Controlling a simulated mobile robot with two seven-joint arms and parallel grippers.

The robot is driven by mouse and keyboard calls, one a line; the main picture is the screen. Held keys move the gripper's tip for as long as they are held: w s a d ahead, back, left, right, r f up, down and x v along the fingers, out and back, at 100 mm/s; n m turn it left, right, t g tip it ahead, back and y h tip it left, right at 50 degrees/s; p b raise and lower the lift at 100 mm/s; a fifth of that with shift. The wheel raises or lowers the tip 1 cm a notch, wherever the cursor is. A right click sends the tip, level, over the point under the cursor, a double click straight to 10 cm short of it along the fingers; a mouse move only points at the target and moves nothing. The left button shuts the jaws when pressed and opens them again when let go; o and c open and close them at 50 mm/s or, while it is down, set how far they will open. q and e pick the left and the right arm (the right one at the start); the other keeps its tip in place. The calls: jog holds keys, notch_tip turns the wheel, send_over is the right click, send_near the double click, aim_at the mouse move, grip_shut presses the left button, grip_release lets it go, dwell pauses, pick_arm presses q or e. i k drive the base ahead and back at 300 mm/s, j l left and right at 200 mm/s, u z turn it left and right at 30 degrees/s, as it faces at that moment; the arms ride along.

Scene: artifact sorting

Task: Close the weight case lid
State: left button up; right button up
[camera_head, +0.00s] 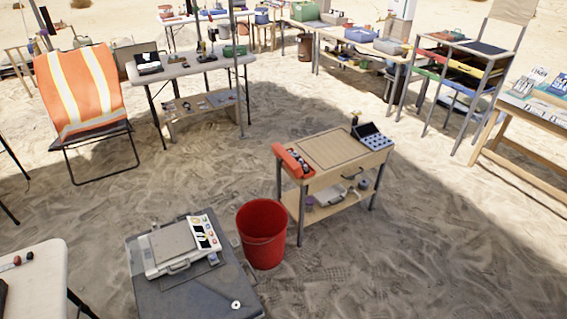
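No part of either gripper shows in the head view. I cannot tell for certain which thing is the weight case. An orange case (296,158) with small dark and light items in it sits on the left end of a wooden cart. A dark case (149,62) that looks open stands on the white table at the back left; its contents are too small to tell. A white scale (181,247) with a grey plate and a lit panel rests on a grey-topped stand (161,296) in the front.
A red bucket (262,235) stands on the sand between the grey stand and the wooden cart (337,151). An orange-draped chair (80,90) stands at left. Open sand lies right of the cart.

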aim_at(285, 157)
jog(key=i+l, duration=0.1)
jog(key=l, duration=0.25)
jog(key=i+l, duration=0.1)
jog(key=l, duration=0.3)
jog(key=i+l, duration=0.1)
jog(key=l, duration=0.25)
jog(key=i+l, duration=0.1)
jog(key=l, duration=0.25)
jog(key=i+l+u, duration=0.1)
jog(key=i+l, duration=0.8)
jog(key=i+j, duration=0.3)
jog(key=i, duration=0.15)
jog(key=i+j, duration=0.3)
jog(key=i, duration=0.15)
jog(key=i+j, duration=0.35)
jog(key=i+u, duration=0.05)
jog(key=i, duration=0.05)
